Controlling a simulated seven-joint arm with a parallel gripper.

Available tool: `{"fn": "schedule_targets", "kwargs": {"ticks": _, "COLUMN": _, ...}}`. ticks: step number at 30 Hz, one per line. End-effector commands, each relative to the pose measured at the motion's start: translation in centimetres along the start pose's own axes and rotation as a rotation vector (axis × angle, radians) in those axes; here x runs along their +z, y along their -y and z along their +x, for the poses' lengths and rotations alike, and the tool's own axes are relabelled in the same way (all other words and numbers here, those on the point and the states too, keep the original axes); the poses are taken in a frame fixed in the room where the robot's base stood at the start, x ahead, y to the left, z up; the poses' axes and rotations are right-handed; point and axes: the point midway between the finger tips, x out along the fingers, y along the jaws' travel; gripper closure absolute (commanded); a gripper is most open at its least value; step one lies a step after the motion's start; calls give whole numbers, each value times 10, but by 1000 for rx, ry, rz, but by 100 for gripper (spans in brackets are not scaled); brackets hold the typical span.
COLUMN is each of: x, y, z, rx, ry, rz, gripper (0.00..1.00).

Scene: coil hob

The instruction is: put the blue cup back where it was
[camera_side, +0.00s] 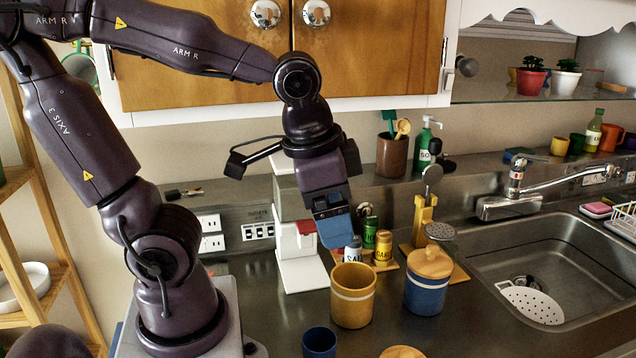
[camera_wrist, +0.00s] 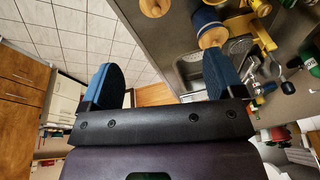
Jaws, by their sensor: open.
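The blue cup (camera_side: 320,342) is a small dark blue cup on the counter at the bottom edge of the side view, its lower part cut off. I cannot make it out in the wrist view. My gripper (camera_side: 336,232) is above the counter, higher than the cup and behind it, over the salt and spice shakers. Its blue fingers also show in the wrist view (camera_wrist: 165,82), spread apart with nothing held between them.
A yellow canister (camera_side: 352,299) stands close behind the cup, with a lidded blue canister (camera_side: 427,292) to its right. A wooden lid (camera_side: 402,352) lies at the bottom edge. Shakers (camera_side: 384,247) stand behind. The sink (camera_side: 560,265) is at the right.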

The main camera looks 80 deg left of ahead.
Motion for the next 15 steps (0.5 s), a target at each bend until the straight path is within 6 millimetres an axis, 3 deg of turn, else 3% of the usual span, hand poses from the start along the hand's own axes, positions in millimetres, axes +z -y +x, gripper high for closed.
{"fn": "schedule_targets", "kwargs": {"ticks": 6, "x": 6, "y": 14, "z": -29, "rx": 29, "ry": -218, "rz": -150, "gripper": 13}}
{"fn": "schedule_targets", "kwargs": {"ticks": 15, "x": 7, "y": 15, "z": -32, "rx": 34, "ry": -250, "rz": -169, "gripper": 13}}
